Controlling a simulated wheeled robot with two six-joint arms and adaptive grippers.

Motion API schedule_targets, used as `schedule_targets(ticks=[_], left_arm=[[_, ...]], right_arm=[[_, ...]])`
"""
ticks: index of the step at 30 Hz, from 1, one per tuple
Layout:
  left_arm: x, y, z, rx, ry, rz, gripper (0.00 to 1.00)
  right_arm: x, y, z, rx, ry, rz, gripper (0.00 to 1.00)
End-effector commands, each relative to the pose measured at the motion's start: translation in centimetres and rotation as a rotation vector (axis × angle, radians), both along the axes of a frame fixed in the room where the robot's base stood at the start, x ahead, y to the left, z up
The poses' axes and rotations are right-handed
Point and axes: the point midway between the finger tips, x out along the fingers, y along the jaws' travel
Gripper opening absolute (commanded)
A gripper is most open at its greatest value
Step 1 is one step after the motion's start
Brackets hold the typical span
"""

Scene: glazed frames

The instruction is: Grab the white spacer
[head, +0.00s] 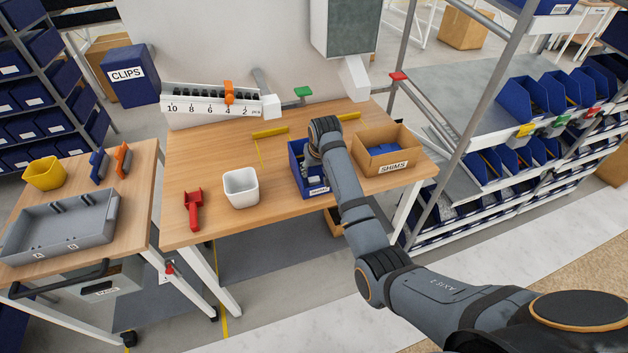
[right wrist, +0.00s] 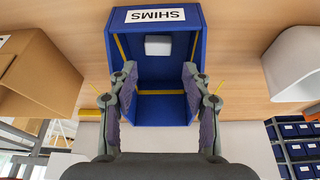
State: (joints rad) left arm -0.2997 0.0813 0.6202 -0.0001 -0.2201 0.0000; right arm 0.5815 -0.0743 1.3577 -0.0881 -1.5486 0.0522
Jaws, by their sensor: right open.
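A small white block, which looks like the white spacer (right wrist: 158,45), lies inside a blue bin (right wrist: 115,50) near its labelled front wall in the right wrist view. The blue bin also stands on the wooden table in the head view (head: 297,158), where the spacer cannot be made out. My right gripper (right wrist: 160,76) is open above the bin, with its two fingers apart and nothing between them. The spacer shows beyond the fingertips and is not touched. In the head view my right arm covers part of the bin. My left gripper is not in view.
A cardboard box (head: 368,158) stands right of the bin, and a white cup (head: 241,190) stands to its left. A red tool (head: 193,208) lies farther left. A numbered white rack (head: 190,108) is at the table's back edge. Bare wood lies between the cup and rack.

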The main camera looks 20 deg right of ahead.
Motion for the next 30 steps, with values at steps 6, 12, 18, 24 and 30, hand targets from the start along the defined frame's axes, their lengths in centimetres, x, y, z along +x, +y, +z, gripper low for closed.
schedule_targets(ticks=[6,12,18,24,30], left_arm=[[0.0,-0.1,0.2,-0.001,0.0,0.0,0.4],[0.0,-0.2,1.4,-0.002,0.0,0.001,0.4],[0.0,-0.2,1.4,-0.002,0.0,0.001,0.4],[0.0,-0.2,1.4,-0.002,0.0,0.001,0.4],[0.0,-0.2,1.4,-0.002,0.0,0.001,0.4]], right_arm=[[0.5,-0.1,-1.2,0.0,-0.002,-0.001,0.49],[1.2,-0.3,-3.4,0.0,0.004,-0.001,0.49],[2.1,-0.4,-5.9,0.0,0.0,-0.001,0.49],[2.2,-0.4,-6.2,0.0,-0.002,-0.001,0.49],[2.2,-0.4,-6.2,0.0,-0.001,-0.001,0.27]])
